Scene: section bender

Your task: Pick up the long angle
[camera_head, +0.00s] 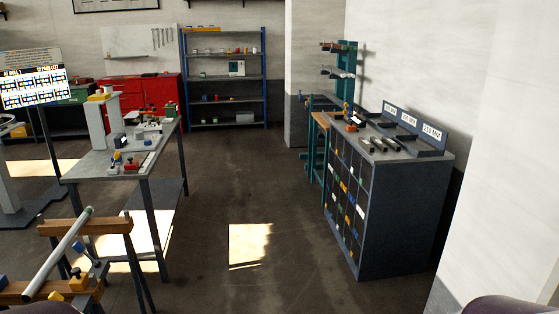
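I cannot pick out the long angle with certainty. A long grey bar (58,253) lies slanted across two wooden-topped trestles (85,227) at the lower left; it looks round like a tube. A teal stock rack (345,60) stands against the back right wall, with small pieces on its arms, too far off to tell their shape. Several short grey pieces (380,145) lie on the dark cabinet. Neither of my grippers is in view; only dark rounded parts, likely mine, show at the bottom left and bottom right edges.
The dark cabinet (392,215) with filled compartments stands at right, with labelled trays (432,140) on top. A grey worktable (105,163) with tools stands at left. Blue shelves (224,78) and a red cabinet (150,92) are at the back. The middle floor (250,200) is clear.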

